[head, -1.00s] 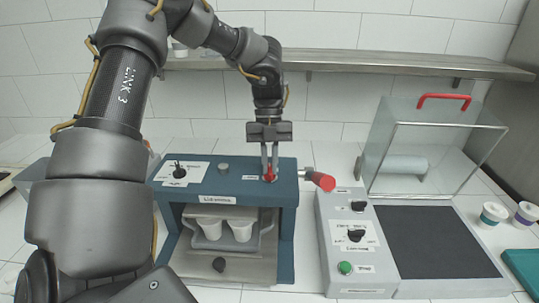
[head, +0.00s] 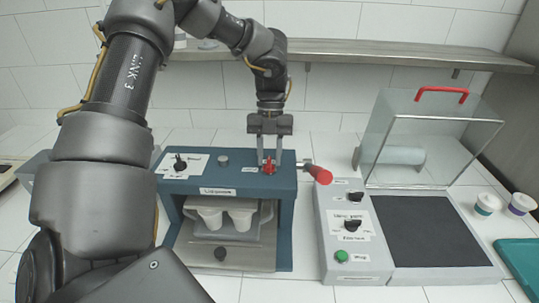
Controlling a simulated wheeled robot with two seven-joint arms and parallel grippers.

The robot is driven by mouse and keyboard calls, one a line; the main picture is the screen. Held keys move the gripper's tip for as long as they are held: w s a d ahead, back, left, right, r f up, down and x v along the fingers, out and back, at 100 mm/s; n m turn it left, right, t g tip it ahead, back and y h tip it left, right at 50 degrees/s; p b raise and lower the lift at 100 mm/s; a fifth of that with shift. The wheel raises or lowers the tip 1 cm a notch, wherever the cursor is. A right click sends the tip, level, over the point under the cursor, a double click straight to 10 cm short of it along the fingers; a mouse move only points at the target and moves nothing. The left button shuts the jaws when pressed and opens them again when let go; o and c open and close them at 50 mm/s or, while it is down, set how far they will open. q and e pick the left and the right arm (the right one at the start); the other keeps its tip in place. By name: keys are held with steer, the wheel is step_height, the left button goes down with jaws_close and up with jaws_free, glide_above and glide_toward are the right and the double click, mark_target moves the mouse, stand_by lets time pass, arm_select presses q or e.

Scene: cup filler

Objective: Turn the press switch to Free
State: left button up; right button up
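The blue-grey press machine (head: 285,190) stands on the counter with a small label plate on its front. A red switch (head: 269,168) sits on its top at the right, beside a small white label. My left gripper (head: 269,163) points down over the red switch, its fingers open on either side of it, with gaps visible. A black knob (head: 180,163) on a white label plate is at the top left of the machine. The lettering is too small to read, so I cannot tell which setting either control points to. My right gripper is not in view.
Two white cups (head: 240,219) stand inside the machine. A red-ended handle (head: 320,174) sticks out at its right. Right of it is a grey control box (head: 330,225) with black knobs and a green button, then a clear cover (head: 440,130). A shelf (head: 400,58) runs behind.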

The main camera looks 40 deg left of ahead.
arm_select(q)
steer(key=shift+w+a+r, duration=0.15)
steer(key=shift+r, duration=0.25)
steer(key=p+v, duration=0.5)
steer(key=v, duration=0.4)
steer(key=shift+r, duration=0.4)
steer(key=shift+w+a, duration=0.15)
